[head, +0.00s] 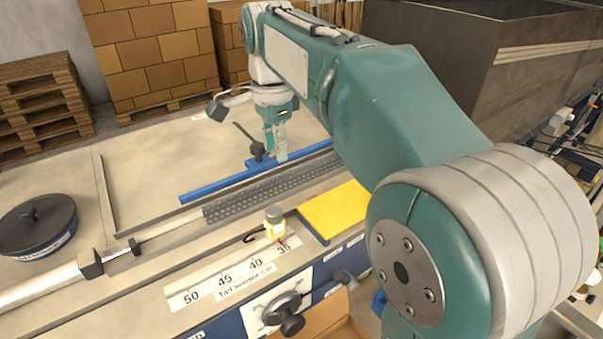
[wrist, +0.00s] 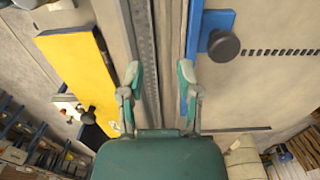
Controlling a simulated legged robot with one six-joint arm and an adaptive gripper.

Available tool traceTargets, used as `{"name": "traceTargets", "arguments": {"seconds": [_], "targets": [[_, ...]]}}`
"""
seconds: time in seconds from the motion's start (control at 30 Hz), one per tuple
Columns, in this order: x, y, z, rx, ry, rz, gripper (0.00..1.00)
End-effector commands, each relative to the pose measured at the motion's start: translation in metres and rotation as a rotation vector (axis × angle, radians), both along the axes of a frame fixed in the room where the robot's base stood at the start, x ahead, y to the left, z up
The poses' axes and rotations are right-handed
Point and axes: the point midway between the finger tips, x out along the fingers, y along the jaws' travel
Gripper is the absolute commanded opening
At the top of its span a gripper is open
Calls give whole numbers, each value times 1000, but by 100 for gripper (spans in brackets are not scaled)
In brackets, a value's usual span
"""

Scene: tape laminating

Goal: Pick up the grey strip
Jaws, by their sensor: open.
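The grey strip (head: 265,190) is a long, dark, perforated band lying lengthwise on the machine bed in the head view. In the wrist view a narrow textured grey band (wrist: 147,40), likely the same strip, runs up the picture near the left finger. My gripper (head: 276,157) points down over the bed, near the blue bar behind the strip. In the wrist view my gripper (wrist: 160,72) has its two fingers spread, with nothing between them but the bed below. I cannot tell its exact height above the strip.
A blue bar (head: 215,189) with a black knob (head: 257,149) lies behind the strip. A yellow block (head: 334,211) is in front of it. A small yellow-and-grey part (head: 274,224) stands by the scale label. A round black-lidded pot (head: 38,225) is at the left.

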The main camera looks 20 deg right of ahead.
Motion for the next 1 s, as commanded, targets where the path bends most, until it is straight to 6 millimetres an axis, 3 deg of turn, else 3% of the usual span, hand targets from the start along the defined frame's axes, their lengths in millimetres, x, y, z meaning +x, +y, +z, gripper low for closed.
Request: {"name": "traceTargets", "arguments": {"seconds": [0.4,0.7,0.77,0.8,0.83,1.0], "targets": [[-7,-3,-49,0,1,1,44],[-6,-3,-56,0,-1,1,44],[-6,-3,-56,0,-1,1,22],[-6,-3,-56,1,-2,1,4],[-6,-3,-56,0,-1,1,0],[-7,-4,-56,-1,2,1,0]]}}
